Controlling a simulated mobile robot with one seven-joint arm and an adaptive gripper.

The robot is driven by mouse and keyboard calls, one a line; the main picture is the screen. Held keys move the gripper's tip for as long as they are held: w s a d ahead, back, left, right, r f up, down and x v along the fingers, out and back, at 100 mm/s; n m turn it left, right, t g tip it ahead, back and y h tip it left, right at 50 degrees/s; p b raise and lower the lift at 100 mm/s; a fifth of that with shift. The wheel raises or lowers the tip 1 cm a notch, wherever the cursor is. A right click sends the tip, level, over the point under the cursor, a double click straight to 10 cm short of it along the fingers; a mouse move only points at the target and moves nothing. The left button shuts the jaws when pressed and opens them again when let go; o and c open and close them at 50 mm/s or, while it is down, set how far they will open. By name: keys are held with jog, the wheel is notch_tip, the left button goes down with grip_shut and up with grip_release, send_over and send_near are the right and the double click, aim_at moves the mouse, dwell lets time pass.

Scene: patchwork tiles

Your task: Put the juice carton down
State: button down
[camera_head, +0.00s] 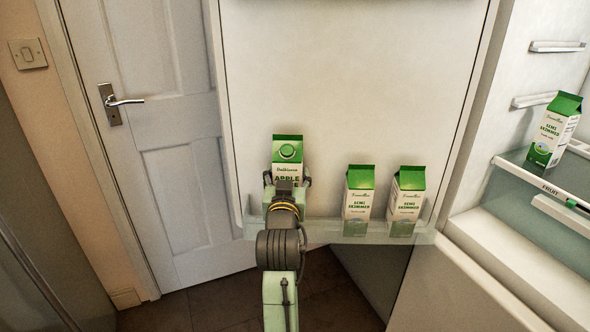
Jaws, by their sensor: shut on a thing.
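The juice carton (288,158) is green and white with a round green cap and the word "APPLE" on its front. It is upright at the left end of the clear door shelf (325,230) on the open fridge door. My gripper (287,182) is shut on the carton, with a finger on each side of its lower part. My gripper and arm hide the carton's base, so I cannot tell whether it touches the shelf.
Two semi-skimmed milk cartons (358,200) (406,201) stand to the right on the same shelf. Another milk carton (553,130) stands on a glass shelf (510,172) inside the fridge. A white room door (165,130) is at left. The shelf between the juice and milk is clear.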

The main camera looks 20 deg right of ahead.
jog(key=shift+f, duration=2.2)
jog(key=shift+f, duration=0.15)
jog(key=c, duration=0.5)
grip_release()
jog(key=shift+f, duration=0.15)
jog(key=p+v, duration=0.3)
jog(key=v, duration=0.9)
